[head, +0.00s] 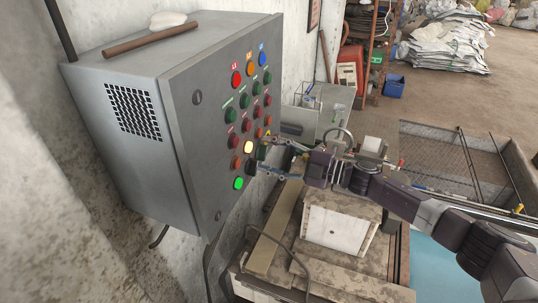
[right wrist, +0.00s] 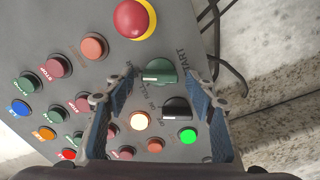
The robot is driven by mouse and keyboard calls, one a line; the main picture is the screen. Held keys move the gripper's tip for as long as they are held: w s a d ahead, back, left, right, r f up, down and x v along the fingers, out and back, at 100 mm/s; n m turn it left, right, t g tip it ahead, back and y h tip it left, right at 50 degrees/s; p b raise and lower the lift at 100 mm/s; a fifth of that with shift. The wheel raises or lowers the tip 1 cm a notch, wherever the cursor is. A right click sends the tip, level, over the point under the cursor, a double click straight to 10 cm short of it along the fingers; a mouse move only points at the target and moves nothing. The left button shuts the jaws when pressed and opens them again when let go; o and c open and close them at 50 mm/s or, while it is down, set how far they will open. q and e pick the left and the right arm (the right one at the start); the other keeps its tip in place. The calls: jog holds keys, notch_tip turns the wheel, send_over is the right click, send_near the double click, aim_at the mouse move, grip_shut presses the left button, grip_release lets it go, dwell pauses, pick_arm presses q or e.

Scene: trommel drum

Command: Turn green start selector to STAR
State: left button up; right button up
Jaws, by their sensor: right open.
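The green start selector (right wrist: 158,73) is a dark green knob on the grey panel in the right wrist view. Its pale mark lies on the left half of the knob, while a label that reads START is at its right. My right gripper (right wrist: 160,70) is open, with one blue-grey finger on each side of the green knob. I cannot tell whether the fingers touch it. In the head view my right gripper (head: 262,156) is at the panel's lower right edge, where it partly hides the knobs. My left gripper is not in view.
A black selector (right wrist: 177,108) and a lit green button (right wrist: 188,136) sit close beside the green knob. A red mushroom button (right wrist: 133,18) with a yellow ring is nearby. The grey control box (head: 130,110) hangs on the wall. A white block (head: 340,222) stands below my right arm.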

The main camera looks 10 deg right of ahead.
jog(key=v, duration=1.2)
